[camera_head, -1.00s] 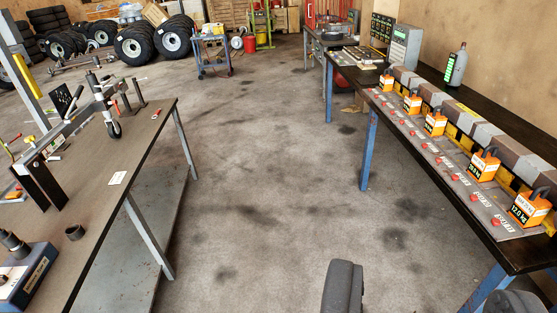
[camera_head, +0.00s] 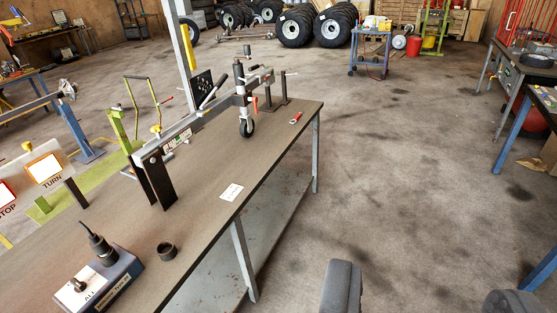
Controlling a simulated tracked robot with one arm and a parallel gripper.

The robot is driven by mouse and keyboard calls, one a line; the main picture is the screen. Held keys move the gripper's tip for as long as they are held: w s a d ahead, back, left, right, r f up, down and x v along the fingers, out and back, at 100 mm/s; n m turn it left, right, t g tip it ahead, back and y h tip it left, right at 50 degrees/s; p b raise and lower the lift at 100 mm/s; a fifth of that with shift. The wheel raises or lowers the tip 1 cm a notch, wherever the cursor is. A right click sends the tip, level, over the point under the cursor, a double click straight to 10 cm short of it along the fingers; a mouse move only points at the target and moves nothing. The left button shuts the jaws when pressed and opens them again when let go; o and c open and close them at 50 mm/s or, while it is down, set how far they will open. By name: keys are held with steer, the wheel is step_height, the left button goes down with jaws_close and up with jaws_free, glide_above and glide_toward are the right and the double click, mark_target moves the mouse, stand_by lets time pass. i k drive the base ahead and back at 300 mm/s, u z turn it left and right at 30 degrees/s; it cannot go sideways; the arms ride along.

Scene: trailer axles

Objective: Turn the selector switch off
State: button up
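A blue box with a light top (camera_head: 118,278) sits on the near left end of the dark workbench. On its top is a small black knob (camera_head: 78,285), which looks like the selector switch, beside lettering that seems to read "ALL". A black plug with a cable (camera_head: 101,248) stands at the box's back. The knob's setting is too small to tell. My gripper (camera_head: 426,282) is open and empty at the bottom right, over the bare floor, well to the right of the box and apart from the bench.
Lit panels marked "TURN" (camera_head: 44,169) and "STOP" stand at left.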

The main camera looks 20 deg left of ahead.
mark_target(79, 287)
steer(key=u, duration=0.6)
steer(key=i, duration=0.95)
steer(key=u, duration=0.85)
steer(key=i, duration=0.25)
steer(key=k, duration=0.75)
steer(key=u, duration=0.2)
steer(key=i, duration=0.8)
steer(key=z, duration=0.1)
